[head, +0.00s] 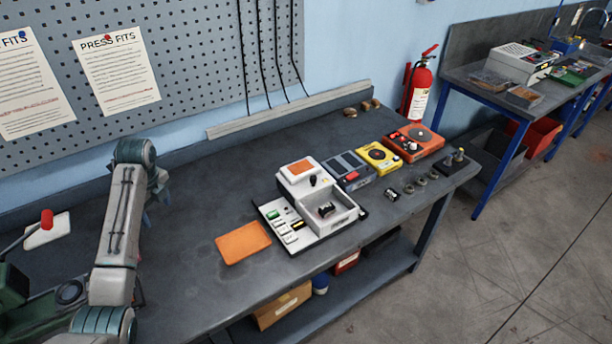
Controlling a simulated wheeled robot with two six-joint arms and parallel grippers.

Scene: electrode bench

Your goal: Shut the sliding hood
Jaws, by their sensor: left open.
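A white bench device (318,232) stands on the dark bench right of centre. Its hood (298,172), white with an orange top panel and a dark knob on its front, sits at the back end. In front of it a grey-white open chamber (344,216) shows, with a small dark cylindrical part inside. The hood does not cover this chamber. My left gripper (156,208) is open, over the left part of the bench, well left of the device and touching nothing I can see. It is partly hidden by my own arm. My right gripper is not in view.
An orange mat (243,242) lies left of the device. A grey box (345,168), a yellow unit (379,157) and an orange unit (413,142) stand behind right. Several small metal rings (408,189) lie to the right. A red-knobbed lever (47,219) stands far left.

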